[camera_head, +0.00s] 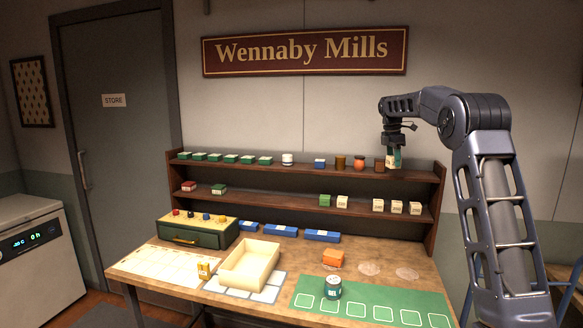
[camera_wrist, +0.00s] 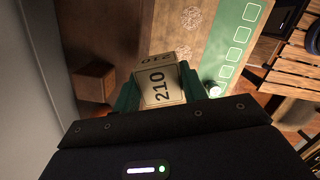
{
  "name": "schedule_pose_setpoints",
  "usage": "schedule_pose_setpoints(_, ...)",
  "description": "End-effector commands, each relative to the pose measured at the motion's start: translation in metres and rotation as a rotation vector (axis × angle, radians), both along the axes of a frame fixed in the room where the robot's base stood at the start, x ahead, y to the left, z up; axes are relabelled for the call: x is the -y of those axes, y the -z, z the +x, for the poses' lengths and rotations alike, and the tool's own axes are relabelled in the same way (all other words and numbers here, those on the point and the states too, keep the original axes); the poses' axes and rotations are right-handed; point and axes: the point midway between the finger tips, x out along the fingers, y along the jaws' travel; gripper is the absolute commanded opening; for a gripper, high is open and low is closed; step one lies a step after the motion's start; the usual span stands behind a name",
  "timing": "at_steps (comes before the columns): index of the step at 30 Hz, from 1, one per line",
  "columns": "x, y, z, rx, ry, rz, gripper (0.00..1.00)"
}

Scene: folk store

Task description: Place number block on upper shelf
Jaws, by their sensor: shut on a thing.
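My gripper (camera_head: 395,160) is shut on a cream number block (camera_wrist: 158,88), whose faces read 210 in the wrist view. The green fingers sit on either side of it. In the head view the block is small and partly hidden by the fingers. It is at the right end of the upper shelf (camera_head: 300,168), just right of a brown block (camera_head: 379,165). I cannot tell whether it touches the board. Similar number blocks (camera_head: 397,206) stand on the right of the lower shelf (camera_head: 270,196).
A cream tray (camera_head: 280,266) and green mat (camera_head: 385,306) lie on the table below.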

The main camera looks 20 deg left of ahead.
Motion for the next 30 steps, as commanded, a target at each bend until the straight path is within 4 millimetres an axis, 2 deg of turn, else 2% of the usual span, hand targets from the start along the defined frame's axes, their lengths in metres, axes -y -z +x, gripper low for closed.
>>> schedule_pose_setpoints(8,0.045,-0.016,0.044,-0.001,-0.168,-0.001,0.2)
schedule_pose_setpoints(12,0.077,-0.021,0.069,0.0,-0.259,-0.001,0.2)
schedule_pose_setpoints(18,0.115,-0.029,0.095,0.0,-0.36,0.0,0.2)
schedule_pose_setpoints(22,0.13,-0.032,0.102,-0.001,-0.393,-0.001,0.2)
schedule_pose_setpoints(30,0.134,-0.028,0.104,-0.003,-0.408,-0.002,0.2)
